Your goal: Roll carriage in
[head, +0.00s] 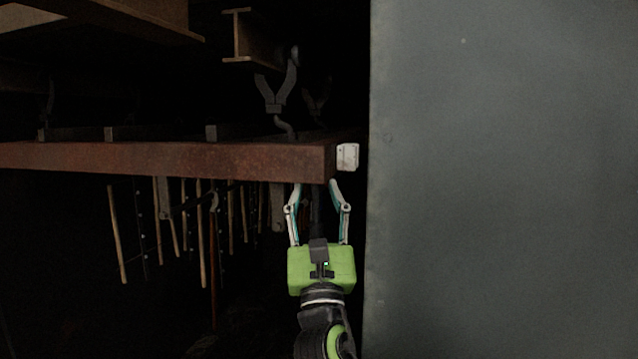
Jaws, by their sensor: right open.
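A long rusty brown beam (190,160), which looks like the rack or carriage frame, runs level from the left edge to the middle of the head view. A small white block (347,157) sits at its right end. My right gripper (319,190) points up from below at the beam's right end, with its two fingers spread and nothing seen between them. Its fingertips are just under the beam's lower edge; I cannot tell whether they touch it. My left gripper is not in view.
A large grey panel (500,180) fills the right side, close to my right gripper. Several long-handled tools (201,235) hang below the beam at the left. A steel I-beam (252,42) with dark hooks (276,95) is above. The space behind is very dark.

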